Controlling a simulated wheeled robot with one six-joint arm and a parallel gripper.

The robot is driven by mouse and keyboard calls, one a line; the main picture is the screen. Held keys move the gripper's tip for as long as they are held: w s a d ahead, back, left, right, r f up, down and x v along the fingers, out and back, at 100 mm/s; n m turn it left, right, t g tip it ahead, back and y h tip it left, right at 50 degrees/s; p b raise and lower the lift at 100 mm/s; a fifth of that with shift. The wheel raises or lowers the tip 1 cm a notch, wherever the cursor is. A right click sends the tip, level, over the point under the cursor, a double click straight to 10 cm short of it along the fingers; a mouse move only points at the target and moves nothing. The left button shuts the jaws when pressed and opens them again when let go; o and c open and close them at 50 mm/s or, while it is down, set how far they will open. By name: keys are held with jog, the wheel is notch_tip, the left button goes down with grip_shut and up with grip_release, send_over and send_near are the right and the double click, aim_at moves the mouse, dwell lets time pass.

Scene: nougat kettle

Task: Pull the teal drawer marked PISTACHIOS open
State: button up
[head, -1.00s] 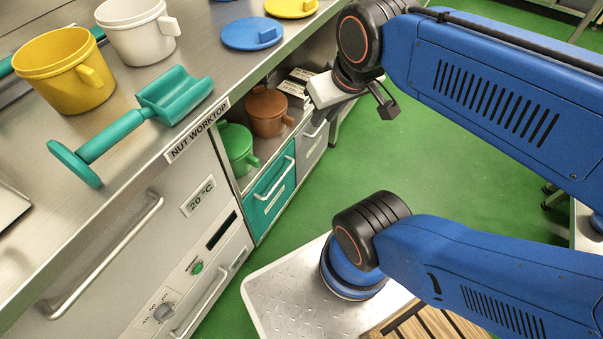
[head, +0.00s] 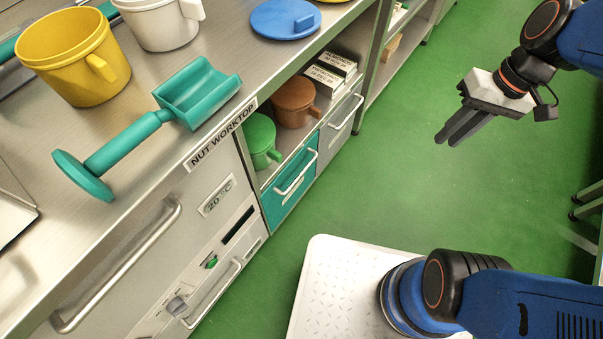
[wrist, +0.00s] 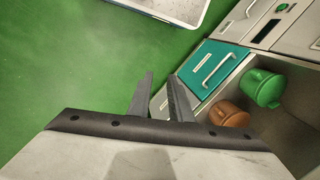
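The teal drawer (head: 274,206) sits under the nut worktop, below an open shelf, and looks shut. Its pale bar handle (head: 297,174) runs across the front. The drawer front (wrist: 198,79) and handle (wrist: 216,70) also show in the wrist view, ahead of and right of my fingertips. A small label on it is too small to read. My gripper (head: 447,140) is over the green floor, right of the drawer and clear of it. In the wrist view its two fingers (wrist: 160,76) stand apart with nothing between them.
A grey drawer (head: 340,125) with a handle adjoins on the right, an appliance with handles and a knob on the left. Green (head: 261,138) and brown (head: 294,101) lidded pots stand on the shelf above. The green floor (head: 400,190) before the drawer is clear.

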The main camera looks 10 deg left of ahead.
jog(key=w+a+f+n+g+y, duration=0.1)
jog(key=w+a+f+g+y, duration=0.1)
jog(key=w+a+f+g, duration=0.3)
jog(key=w+a+f+n+g+y, duration=0.1)
jog(key=w+a+f+g+y, duration=0.1)
jog(key=a+f, duration=0.45)
jog(key=g+y, duration=0.4)
send_near(305, 171)
jog(key=shift+m, duration=0.3)
jog(key=x, duration=1.2)
jog(key=shift+f, duration=0.1)
grip_shut()
